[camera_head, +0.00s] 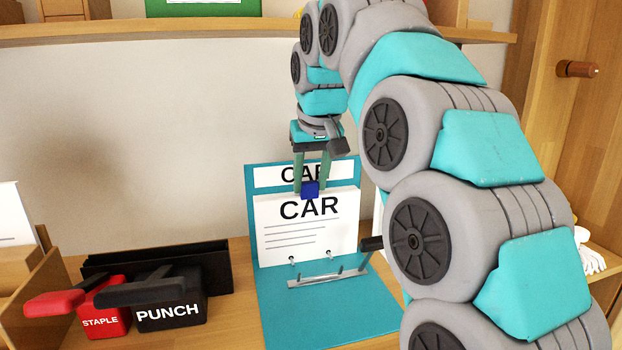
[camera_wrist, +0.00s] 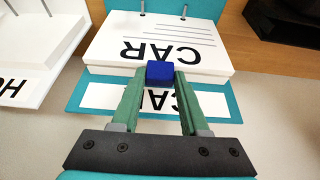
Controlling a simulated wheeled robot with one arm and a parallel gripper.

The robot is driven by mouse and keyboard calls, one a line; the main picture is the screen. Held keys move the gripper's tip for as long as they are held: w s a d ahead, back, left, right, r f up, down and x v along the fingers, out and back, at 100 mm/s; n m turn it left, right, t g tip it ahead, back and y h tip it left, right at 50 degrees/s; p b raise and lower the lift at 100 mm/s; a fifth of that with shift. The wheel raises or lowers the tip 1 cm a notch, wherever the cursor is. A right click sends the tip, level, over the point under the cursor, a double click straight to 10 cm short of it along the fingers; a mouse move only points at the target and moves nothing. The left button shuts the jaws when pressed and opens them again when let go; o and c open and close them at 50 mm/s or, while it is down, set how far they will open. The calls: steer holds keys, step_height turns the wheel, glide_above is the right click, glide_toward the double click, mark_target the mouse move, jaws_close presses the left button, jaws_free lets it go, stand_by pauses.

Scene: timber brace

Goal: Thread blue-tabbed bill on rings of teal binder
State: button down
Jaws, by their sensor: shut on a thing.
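My gripper (camera_head: 311,180) points down and is shut on the blue tab (camera_head: 311,190) at the top edge of a white bill (camera_head: 308,230) printed CAR. The teal binder (camera_head: 325,315) lies open on the desk. Its upright cover, with a CAR label, stands behind the bill. A metal ring bar (camera_head: 322,279) with thin prongs crosses the binder below the bill. Holes show near the bill's lower edge, just above the bar. The wrist view also shows the gripper (camera_wrist: 161,76), blue tab (camera_wrist: 160,73) and bill (camera_wrist: 160,50). I cannot tell whether the prongs pass through the holes.
A red stapler (camera_head: 100,318) and a black punch (camera_head: 168,315) stand at left, before a black tray (camera_head: 215,262). A shelf (camera_head: 230,30) runs above. A wooden cabinet (camera_head: 575,110) is at right. In the wrist view another white stack (camera_wrist: 35,45) with prongs is at left.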

steer(key=shift+c, duration=1.7)
jaws_free()
steer(key=shift+o, duration=0.4)
steer(key=shift+o, duration=1.3)
